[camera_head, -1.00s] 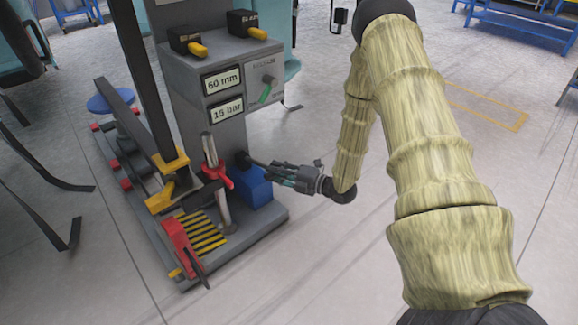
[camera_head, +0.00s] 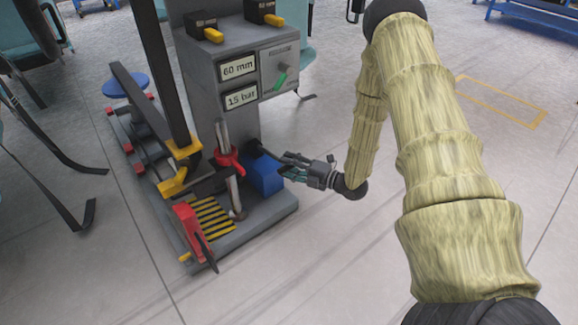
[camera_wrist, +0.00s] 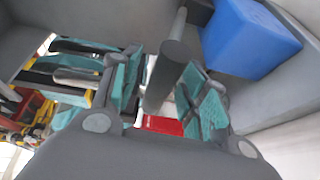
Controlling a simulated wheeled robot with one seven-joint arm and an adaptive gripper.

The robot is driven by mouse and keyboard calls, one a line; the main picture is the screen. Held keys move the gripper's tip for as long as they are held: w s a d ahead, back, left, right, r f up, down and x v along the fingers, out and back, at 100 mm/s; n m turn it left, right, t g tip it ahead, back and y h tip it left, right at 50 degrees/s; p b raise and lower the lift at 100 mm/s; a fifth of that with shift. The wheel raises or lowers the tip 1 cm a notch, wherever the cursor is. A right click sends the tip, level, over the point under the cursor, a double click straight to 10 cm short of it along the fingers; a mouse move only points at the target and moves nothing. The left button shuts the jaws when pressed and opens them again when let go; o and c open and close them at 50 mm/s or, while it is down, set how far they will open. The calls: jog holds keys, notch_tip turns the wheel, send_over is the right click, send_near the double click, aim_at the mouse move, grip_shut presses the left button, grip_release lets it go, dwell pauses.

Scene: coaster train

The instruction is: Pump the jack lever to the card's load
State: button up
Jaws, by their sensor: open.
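The jack lever is a dark rod with a thick grey grip that comes out beside the blue pump box (camera_head: 267,177). In the wrist view the lever's grip (camera_wrist: 166,75) lies between my gripper's two teal-padded fingers, with the blue box (camera_wrist: 245,38) behind it. My gripper (camera_head: 286,165) is open around the lever's end, to the right of the blue box. I cannot tell whether a finger touches it. Two plates on the grey column read 60 mm (camera_head: 238,68) and 15 bar (camera_head: 241,96). Which one is the card is unclear.
A red collar (camera_head: 228,156) on an upright post and a red part (camera_head: 189,224) stand on the grey base (camera_head: 262,220). A panel with a green pointer (camera_head: 280,77) is on the column. The floor right of the base is clear.

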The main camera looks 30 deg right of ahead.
jog(key=shift+s, duration=0.1)
jog(key=v, duration=1.1)
jog(key=shift+s+d, duration=0.15)
jog(key=shift+s, duration=0.15)
jog(key=shift+c, duration=0.2)
dwell(1.7)
